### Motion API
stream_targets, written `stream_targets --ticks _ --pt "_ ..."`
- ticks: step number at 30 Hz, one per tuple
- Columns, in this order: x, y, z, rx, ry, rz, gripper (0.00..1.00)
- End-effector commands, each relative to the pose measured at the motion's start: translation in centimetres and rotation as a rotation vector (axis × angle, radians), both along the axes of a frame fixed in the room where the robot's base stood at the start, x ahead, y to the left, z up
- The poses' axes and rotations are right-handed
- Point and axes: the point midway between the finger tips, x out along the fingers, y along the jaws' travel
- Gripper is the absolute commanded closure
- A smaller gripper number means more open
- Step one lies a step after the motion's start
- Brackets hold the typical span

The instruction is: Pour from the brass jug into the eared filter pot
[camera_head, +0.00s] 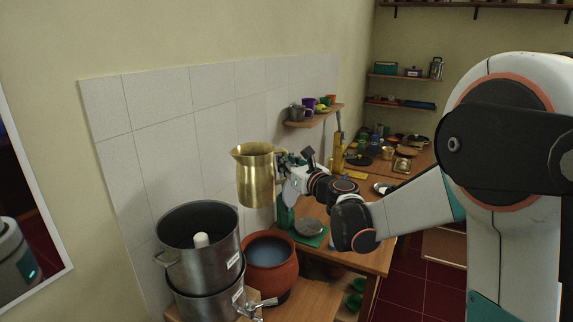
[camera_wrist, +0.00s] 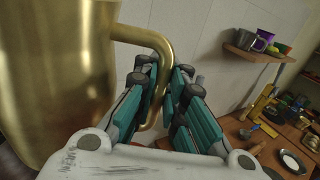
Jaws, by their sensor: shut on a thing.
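The brass jug (camera_head: 257,178) is held up in the air, nearly upright, its spout toward the left. My gripper (camera_head: 289,165) is shut on its handle, on the jug's right side. In the wrist view the handle (camera_wrist: 158,92) passes between the teal fingers (camera_wrist: 165,105), and the jug's body (camera_wrist: 55,75) fills the left side. The eared filter pot (camera_head: 199,257) is a steel pot with side ears and a white filter candle (camera_head: 201,240) inside. It is open at the top, and stands below and left of the jug. The jug's contents are hidden.
A terracotta pot (camera_head: 271,262) with bluish liquid stands just right of the filter pot, below the jug. A steel tap (camera_head: 257,308) juts from the lower steel vessel. A tiled wall (camera_head: 170,130) is close behind. A small shelf (camera_head: 313,118) with cups is behind right.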

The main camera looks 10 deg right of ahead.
Motion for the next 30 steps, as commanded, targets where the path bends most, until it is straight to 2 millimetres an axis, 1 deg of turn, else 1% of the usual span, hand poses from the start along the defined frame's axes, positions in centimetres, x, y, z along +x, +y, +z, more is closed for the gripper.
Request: stream_targets --ticks 2,5,10,12,15,21,30 --pt "-0.1 0.1 0.2 -0.007 -0.003 0.005 1.00" --pt "-0.2 0.3 -0.2 -0.044 -0.017 0.008 1.00" --pt "-0.5 1.1 -1.4 -0.177 -0.069 0.007 1.00" --pt "-0.7 1.7 0.0 -0.237 -0.093 0.007 1.00" --pt "-1.1 2.5 1.0 -0.327 -0.129 0.009 1.00" --pt "-1.7 4.3 2.3 -0.480 -0.188 0.009 1.00" --pt "-2.7 6.7 4.7 -0.605 -0.236 0.008 1.00"
